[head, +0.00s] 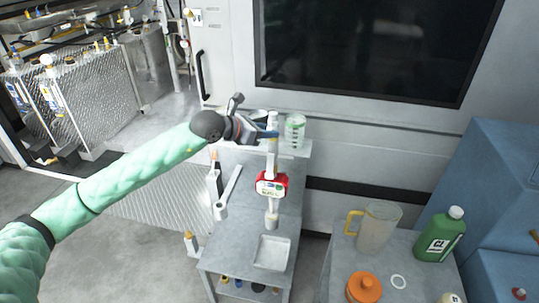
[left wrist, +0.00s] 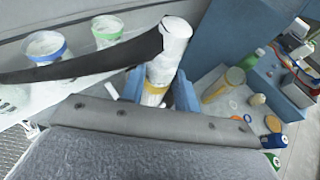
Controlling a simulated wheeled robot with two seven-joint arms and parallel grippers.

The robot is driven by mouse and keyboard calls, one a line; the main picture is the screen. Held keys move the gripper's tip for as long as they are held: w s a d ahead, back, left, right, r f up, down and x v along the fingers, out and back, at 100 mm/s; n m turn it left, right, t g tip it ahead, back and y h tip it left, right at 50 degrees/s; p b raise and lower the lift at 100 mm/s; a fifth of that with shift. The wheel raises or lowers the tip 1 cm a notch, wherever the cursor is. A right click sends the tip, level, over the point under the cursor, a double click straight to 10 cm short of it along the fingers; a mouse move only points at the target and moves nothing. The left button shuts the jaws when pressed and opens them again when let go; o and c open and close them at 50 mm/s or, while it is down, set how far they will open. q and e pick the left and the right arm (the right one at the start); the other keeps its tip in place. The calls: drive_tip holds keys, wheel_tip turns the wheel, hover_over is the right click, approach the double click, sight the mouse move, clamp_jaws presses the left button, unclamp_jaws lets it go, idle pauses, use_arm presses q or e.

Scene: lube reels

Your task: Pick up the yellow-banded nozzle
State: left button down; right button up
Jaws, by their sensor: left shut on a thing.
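The yellow-banded nozzle (left wrist: 168,48) is a white upright cylinder in the left wrist view. Its yellow band (left wrist: 155,88) sits between the blue fingers of my left gripper (left wrist: 159,93). In the head view my left gripper (head: 268,134) is shut on the white nozzle (head: 272,150) above the small grey table. A red meter with a white label (head: 271,185) shows just below the nozzle; I cannot tell whether they are joined. The nozzle's lower end is hidden in the left wrist view. My right gripper is not in view.
A green-rimmed cup (head: 294,130) stands on a shelf behind the nozzle. A square tray (head: 272,253) lies on the grey table (head: 247,255). A pitcher (head: 377,227), a green bottle (head: 440,234) and an orange-lidded jar (head: 363,288) stand on the right table. A dark-windowed machine rises behind.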

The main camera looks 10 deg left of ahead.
use_arm(q)
wheel_tip(320, 180, up, 10)
drive_tip(key=shift+p, duration=0.35)
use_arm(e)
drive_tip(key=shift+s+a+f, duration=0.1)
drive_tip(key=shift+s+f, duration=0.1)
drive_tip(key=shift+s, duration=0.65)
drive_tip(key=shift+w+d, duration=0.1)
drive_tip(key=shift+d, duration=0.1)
